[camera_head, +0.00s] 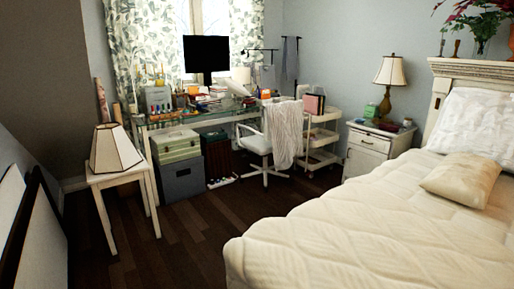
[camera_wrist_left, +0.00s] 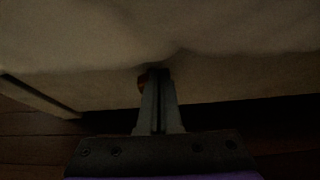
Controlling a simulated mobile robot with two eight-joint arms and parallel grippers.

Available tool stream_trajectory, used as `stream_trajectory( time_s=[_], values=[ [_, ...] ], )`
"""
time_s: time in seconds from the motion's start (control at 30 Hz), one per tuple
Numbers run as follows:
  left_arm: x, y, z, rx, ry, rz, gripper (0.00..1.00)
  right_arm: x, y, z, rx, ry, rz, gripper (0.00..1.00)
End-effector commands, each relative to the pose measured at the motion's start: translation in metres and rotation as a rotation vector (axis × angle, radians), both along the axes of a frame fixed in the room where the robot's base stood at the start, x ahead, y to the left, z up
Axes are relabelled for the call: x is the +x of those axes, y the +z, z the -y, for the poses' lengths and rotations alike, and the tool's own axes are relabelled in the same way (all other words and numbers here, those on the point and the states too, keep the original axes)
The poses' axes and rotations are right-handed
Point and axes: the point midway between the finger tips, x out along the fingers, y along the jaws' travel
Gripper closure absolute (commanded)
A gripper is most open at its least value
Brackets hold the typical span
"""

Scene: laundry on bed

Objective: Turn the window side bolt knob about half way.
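The window (camera_head: 211,17) is at the far wall in the head view, between patterned curtains and partly behind a dark monitor. Its side bolt knob cannot be made out. My left gripper (camera_wrist_left: 156,72) shows only in the left wrist view, low beside a pale fabric side that looks like the bed's. Its fingers lie together with only a thin dark line between them, and I see nothing held. A small brownish patch beside the fingertips is too dark to identify. My right gripper is in neither view.
The bed (camera_head: 370,235) fills the right foreground. A cluttered desk (camera_head: 226,116) with a monitor (camera_head: 206,53) stands before the window, with storage boxes (camera_head: 183,182) and an office chair (camera_head: 256,143). A side table (camera_head: 124,177) bears a lamp. Dark wooden floor (camera_head: 195,235) is open in the middle.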

Motion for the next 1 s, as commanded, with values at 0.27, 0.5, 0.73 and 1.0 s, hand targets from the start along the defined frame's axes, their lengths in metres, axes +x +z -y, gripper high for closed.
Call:
stream_trajectory(
  time_s=[0.27, 0.5, 0.73, 1.0],
  values=[
    [-0.004, 0.006, -0.002, 0.000, 0.000, 0.000, 1.00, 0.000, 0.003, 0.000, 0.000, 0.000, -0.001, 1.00],
    [-0.019, 0.006, -0.025, 0.000, 0.002, 0.000, 1.00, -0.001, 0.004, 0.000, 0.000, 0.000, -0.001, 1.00],
    [-0.034, 0.007, -0.044, -0.001, 0.002, 0.001, 1.00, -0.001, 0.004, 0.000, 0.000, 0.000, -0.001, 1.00],
    [-0.037, 0.007, -0.048, -0.001, 0.000, 0.000, 1.00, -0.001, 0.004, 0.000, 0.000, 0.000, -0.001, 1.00]
  ],
)
